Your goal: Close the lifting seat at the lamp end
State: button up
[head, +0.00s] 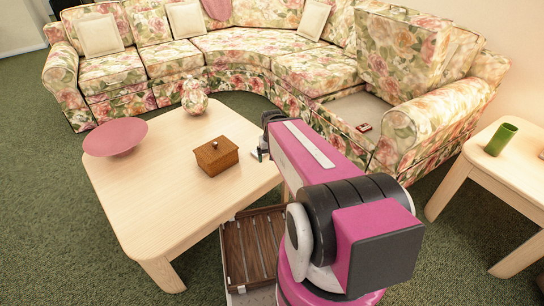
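The floral sectional sofa (230,48) curves across the back. At its right end a seat cushion (395,48) stands tilted up, raised from the seat base. Beneath it a pale open compartment (352,108) shows, with a small dark red item (363,128) in it. No lamp is in view. My gripper (260,153) is at the far end of my pink arm, over the right edge of the coffee table and left of the raised seat. It is small and partly hidden by the arm, so I cannot tell its opening. It appears apart from the seat.
The light wood coffee table (165,195) bears a pink bowl (115,137), a floral vase (194,97) and a wooden box (216,156). A side table (487,160) with a green cup (501,139) stands right of the sofa arm (435,125). Green carpet (418,205) lies between.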

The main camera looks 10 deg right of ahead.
aim_at(401, 50)
jog(key=z, duration=1.3)
